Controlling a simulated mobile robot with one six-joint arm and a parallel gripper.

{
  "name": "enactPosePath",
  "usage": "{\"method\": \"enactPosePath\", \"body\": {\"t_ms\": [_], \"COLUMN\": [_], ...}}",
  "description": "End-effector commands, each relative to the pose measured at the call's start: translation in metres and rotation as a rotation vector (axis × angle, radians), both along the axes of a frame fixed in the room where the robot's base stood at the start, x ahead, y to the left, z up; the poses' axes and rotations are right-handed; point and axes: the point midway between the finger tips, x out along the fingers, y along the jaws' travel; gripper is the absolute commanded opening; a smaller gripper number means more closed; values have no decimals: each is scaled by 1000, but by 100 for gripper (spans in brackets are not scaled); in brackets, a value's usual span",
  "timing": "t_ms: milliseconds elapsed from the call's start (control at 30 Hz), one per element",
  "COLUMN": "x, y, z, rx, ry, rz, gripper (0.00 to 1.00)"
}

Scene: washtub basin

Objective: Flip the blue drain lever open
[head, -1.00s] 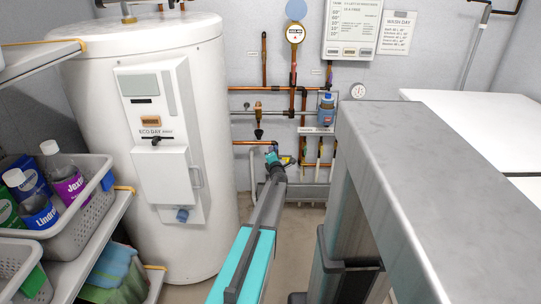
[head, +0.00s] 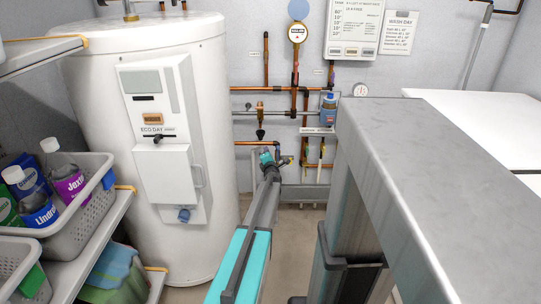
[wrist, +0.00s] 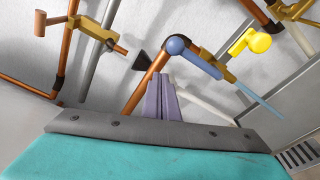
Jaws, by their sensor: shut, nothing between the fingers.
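The blue drain lever (wrist: 193,56) shows in the wrist view as a rounded blue handle on a yellow-brass valve (wrist: 228,75), at the bend of a copper pipe. My gripper (wrist: 160,80) is shut and empty, its pale purple fingers together. In the wrist view its tips lie just below and left of the lever; I cannot tell whether they touch it. In the head view my arm reaches to the pipes at the back wall. The brass valve (head: 284,160) shows there just right of the arm's end; the lever is not clear there.
A yellow knob (wrist: 259,42) and a second brass valve (wrist: 103,35) are near in the wrist view. A white tank (head: 140,60) and a shelf basket of bottles (head: 85,215) stand left. A grey metal frame (head: 430,140) is close on the right.

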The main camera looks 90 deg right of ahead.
Motion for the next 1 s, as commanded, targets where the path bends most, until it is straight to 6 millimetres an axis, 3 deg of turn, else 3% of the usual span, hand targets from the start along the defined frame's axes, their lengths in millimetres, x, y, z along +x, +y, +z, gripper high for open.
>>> {"method": "enactPosePath", "body": {"t_ms": [1000], "x": [-7], "y": [95], "z": [1], "rx": [1], "ry": [1], "rz": [4], "gripper": [0]}}
